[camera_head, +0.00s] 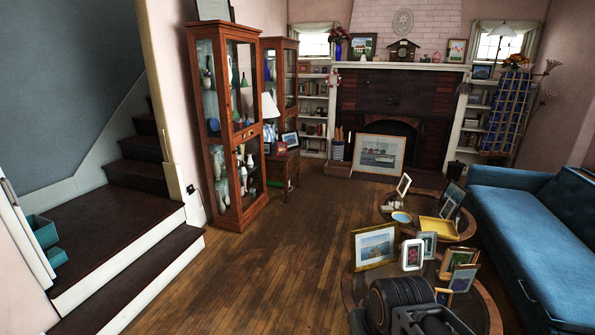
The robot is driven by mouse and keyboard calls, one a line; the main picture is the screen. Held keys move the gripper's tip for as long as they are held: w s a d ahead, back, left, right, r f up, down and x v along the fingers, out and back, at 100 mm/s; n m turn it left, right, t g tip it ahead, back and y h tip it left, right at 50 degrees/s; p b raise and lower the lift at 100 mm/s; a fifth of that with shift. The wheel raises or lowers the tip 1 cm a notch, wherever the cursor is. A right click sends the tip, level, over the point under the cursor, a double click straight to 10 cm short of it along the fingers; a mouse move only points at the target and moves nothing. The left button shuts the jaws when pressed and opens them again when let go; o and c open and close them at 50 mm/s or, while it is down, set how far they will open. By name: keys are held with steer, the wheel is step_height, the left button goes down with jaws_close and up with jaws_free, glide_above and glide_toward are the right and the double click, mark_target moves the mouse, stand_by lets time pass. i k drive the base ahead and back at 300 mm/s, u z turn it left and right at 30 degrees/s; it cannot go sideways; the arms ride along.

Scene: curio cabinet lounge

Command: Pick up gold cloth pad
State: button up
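A flat yellow-gold item (438,228), which looks like the gold cloth pad, lies on the farther round table (462,236) right of centre. A blue-rimmed bowl (401,217) is to its left and picture frames stand around it. My dark arm shows at the bottom right, over the nearer round table. The end of it that shows, perhaps my gripper (430,322), is cut by the lower edge, and its fingers cannot be made out. It is well apart from the yellow item.
The nearer round table (478,312) carries several standing frames, including a gold-framed picture (374,246). A blue sofa (535,225) is on the right. Glass cabinets (228,125) and stairs (135,180) are on the left. The wooden floor (270,255) between is clear.

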mark_target(384, 209)
steer(key=u, duration=0.2)
steer(key=i, duration=2.55)
steer(key=z, duration=0.5)
steer(key=i, duration=2.3)
steer(key=z, duration=1.5)
steer(key=i, duration=1)
steer(key=z, duration=0.35)
